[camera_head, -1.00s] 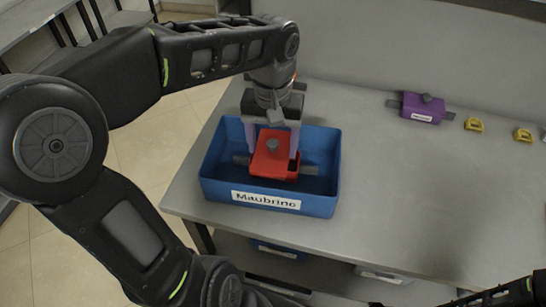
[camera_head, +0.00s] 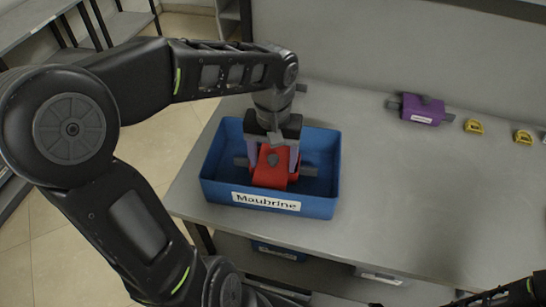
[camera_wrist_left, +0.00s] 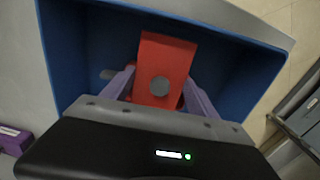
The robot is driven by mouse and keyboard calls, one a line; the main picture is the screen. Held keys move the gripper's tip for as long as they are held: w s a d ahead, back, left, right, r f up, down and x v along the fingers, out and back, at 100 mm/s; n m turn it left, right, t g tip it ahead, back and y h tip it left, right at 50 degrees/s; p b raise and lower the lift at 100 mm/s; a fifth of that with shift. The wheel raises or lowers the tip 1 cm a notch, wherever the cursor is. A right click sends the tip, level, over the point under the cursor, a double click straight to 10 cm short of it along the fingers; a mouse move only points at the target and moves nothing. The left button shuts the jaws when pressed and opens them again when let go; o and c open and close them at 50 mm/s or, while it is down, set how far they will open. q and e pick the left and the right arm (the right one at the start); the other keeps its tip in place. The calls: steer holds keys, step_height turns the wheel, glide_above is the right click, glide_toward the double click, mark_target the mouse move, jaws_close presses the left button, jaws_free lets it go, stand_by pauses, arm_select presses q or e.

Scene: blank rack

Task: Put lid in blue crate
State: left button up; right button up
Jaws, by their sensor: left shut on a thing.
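A red lid (camera_head: 270,170) with a grey round knob is inside the blue crate (camera_head: 225,193), which is labelled "Maubrine". My left gripper (camera_head: 273,160) reaches down into the crate and is shut on the red lid, with its purple fingers on either side. In the left wrist view, the red lid (camera_wrist_left: 163,62) shows its knob between the fingers (camera_wrist_left: 158,95), against the crate's blue inside (camera_wrist_left: 75,60). Grey bars stick out on both sides of the red piece. Its underside is hidden, so I cannot tell whether it touches the crate floor.
A purple piece (camera_head: 421,111) with grey side bars lies at the back right of the grey table (camera_head: 400,190). Yellow small pieces (camera_head: 474,127) lie beside it. The table right of the crate is clear. Other bins (camera_head: 277,250) sit below the table.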

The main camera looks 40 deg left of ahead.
mark_target(273, 158)
arm_select(q)
steer(key=shift+f+b, duration=0.35)
steer(key=shift+f, duration=0.15)
steer(key=o, duration=1.3)
steer(key=shift+r, duration=0.1)
steer(key=shift+r+p, duration=0.7)
steer(key=shift+r+b, duration=0.35)
step_height(273, 158, up, 9)
steer(key=shift+f+b, duration=0.1)
steer(key=shift+b, duration=0.25)
step_height(273, 158, up, 2)
steer(key=shift+r+p, duration=0.1)
steer(key=shift+p, duration=1.05)
